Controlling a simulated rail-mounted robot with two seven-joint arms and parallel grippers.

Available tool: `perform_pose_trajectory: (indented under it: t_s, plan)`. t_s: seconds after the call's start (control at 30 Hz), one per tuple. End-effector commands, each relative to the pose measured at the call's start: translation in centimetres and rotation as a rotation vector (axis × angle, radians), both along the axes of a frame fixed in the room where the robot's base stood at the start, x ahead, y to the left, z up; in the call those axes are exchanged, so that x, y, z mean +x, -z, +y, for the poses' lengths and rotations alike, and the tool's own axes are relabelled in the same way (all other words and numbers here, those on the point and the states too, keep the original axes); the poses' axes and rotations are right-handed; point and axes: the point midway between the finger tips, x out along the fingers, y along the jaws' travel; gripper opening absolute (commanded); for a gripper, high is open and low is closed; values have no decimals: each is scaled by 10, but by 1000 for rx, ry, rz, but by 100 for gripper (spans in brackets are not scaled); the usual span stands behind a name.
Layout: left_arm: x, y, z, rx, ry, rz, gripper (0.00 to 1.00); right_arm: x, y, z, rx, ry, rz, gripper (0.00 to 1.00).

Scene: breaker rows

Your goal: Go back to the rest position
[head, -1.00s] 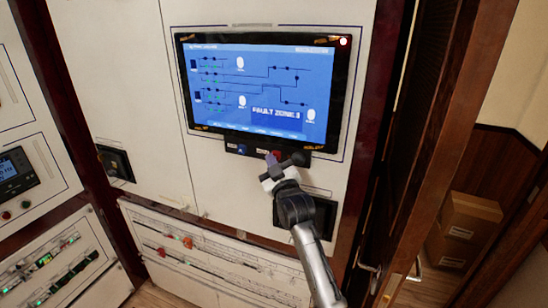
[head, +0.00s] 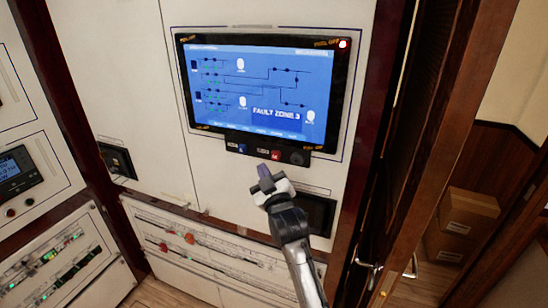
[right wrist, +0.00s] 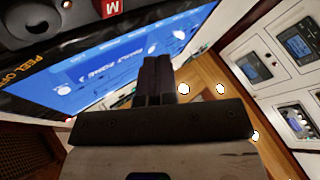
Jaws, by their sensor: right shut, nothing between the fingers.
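My right gripper (head: 264,171) is in front of the cabinet, just below the control strip under the screen. Its dark fingers are shut with nothing between them, and they look apart from the panel. In the right wrist view its closed fingers (right wrist: 153,80) point up the middle of the picture. The screen (head: 262,90) is lit blue and reads "FAULT ZONE 3", with a red light at its top right corner. The control strip (head: 262,150) carries a blue button, a red button (head: 275,154) and a black knob (head: 298,158). My left gripper is not in view.
A dark recessed handle (head: 318,214) is behind my right arm. Lower panels (head: 200,254) with several small switches run along the bottom. A brown door (head: 425,150) stands at the right, with cardboard boxes (head: 467,212) beyond it. Open space lies in front of the cabinet.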

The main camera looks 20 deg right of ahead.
Motion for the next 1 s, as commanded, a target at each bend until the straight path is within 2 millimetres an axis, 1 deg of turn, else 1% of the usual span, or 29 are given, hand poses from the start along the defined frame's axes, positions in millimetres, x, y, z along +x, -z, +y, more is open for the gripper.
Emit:
perform_pose_trajectory:
  t_s: [0.43,0.53,0.63,0.7,0.73,0.77,0.83,0.97,1.0]
  plan:
    - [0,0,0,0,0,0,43,0,0,0,0,0,0,0]
    - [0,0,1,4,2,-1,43,0,0,0,24,-8,1,0]
    - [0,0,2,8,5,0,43,4,14,-1,85,-20,86,0]
    - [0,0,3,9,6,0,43,6,30,-1,140,-27,190,0]
    - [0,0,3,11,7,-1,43,6,36,-1,168,-28,236,0]
    - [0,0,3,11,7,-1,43,4,38,-1,196,-30,278,0]
    - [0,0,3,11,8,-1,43,-7,37,-2,260,-32,358,0]
    - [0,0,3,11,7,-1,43,-34,21,0,351,-37,454,0]
    - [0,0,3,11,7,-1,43,-44,15,-1,372,-38,474,0]
